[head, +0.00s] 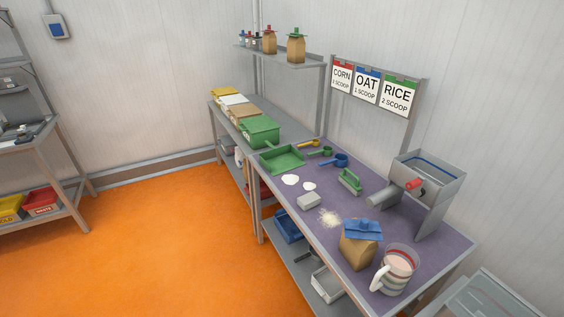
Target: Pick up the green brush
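The green brush (349,181) lies on the purple-topped table (296,214), right of its middle and left of a grey hopper machine. It has a green back and a pale lower part that looks like bristles. Nothing covers it. Neither of my grippers shows in the head view.
The grey hopper machine (427,183) has a red-knobbed handle. A green tray (282,159), blue scoop (341,160), grey block (309,201), spilled powder (329,217), brown bag (359,247) and striped jug (395,270) share the table. Orange floor (150,240) is open at left.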

